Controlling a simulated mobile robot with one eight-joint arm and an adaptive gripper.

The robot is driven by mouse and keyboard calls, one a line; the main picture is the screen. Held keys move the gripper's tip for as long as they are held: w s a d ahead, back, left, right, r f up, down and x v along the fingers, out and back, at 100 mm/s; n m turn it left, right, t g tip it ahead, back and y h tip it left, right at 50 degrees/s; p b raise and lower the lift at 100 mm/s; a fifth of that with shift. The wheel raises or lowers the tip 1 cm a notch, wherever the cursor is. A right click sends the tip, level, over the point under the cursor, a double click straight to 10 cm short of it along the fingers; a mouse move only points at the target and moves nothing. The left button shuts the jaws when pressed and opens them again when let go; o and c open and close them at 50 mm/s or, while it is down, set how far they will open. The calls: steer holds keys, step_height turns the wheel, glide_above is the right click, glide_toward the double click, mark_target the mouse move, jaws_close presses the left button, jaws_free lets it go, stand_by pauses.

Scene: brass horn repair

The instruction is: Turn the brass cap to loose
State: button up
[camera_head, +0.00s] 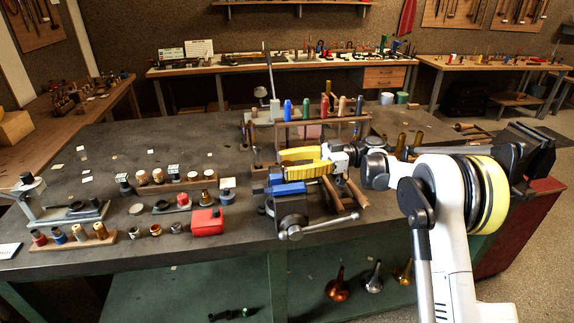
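My arm reaches in from the right, and my gripper (284,164), with what look like yellow fingers, points left above the bench vise (292,208) with blue jaws. The fingers are small and overlap in this view, so I cannot tell whether they are apart or shut on something. I cannot single out the brass cap; it may be hidden by my gripper or the vise. Small brass-coloured pieces (100,231) stand in a wooden rack at the left front, well away from my gripper.
The dark workbench (120,262) carries a red box (207,222), racks of small parts and a grey stand (65,213) at left. A wooden rack with coloured handles (325,106) stands close behind my gripper. The vise handle (330,224) sticks out to the right.

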stand_by(0.3)
steer(key=v, duration=0.7)
steer(key=shift+d, duration=0.2)
steer(key=shift+w+r, duration=0.1)
